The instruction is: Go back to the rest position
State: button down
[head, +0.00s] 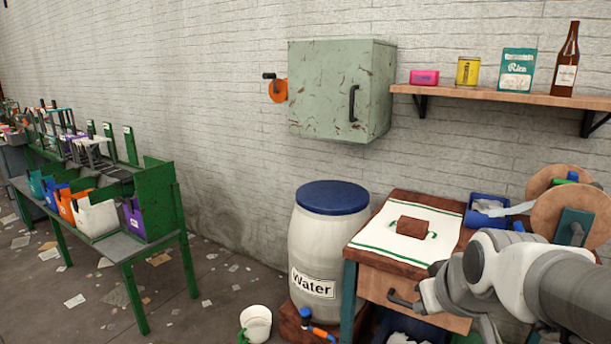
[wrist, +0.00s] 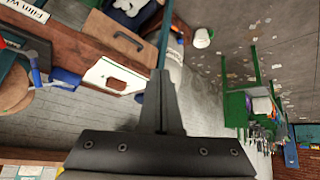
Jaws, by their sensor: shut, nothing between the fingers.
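My gripper (wrist: 161,75) shows in the wrist view, its dark fingers together with nothing between them. It is clear of the furniture there, and the room appears turned over behind it. In the head view my grey and white arm reaches in from the lower right, in front of the wooden cabinet (head: 374,262). I cannot make out the fingertips in that view. No object is held.
A water barrel (head: 329,240) with a blue lid stands left of the cabinet. A green wall box (head: 325,90) and a shelf (head: 480,95) with several goods hang above. A green sorting bench (head: 160,205) stands left, with open floor between. A white bucket (head: 255,324) stands near the barrel.

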jog(key=s+a+m+g, duration=0.15)
jog(key=s+a, duration=0.25)
jog(key=s, duration=0.7)
notch_tip(320, 180, up, 14)
jog(key=p, duration=1.3)
jog(key=shift+s+a+p, duration=0.2)
jog(key=shift+s+p, duration=0.05)
jog(key=shift+p, duration=0.05)
